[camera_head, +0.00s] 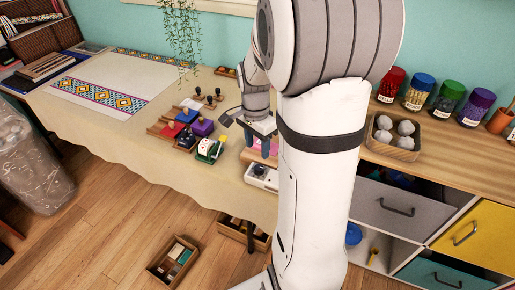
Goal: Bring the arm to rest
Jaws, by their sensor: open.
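My white arm fills the middle of the head view, rising from the bottom edge and bending at the top toward the table. My gripper (263,146) hangs over the right part of the cloth-covered table, partly hidden behind my own arm. Its jaws are open, and I see nothing held between them. A white device (262,177) lies just below it in the picture, and my arm hides that device's right side.
Several small coloured items and wooden trays (172,131) lie left of my gripper. A patterned cloth (95,85) covers the table's far left. Coloured jars (447,101) and a wooden box (392,150) stand on the right-hand counter. Open boxes (158,271) sit on the floor.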

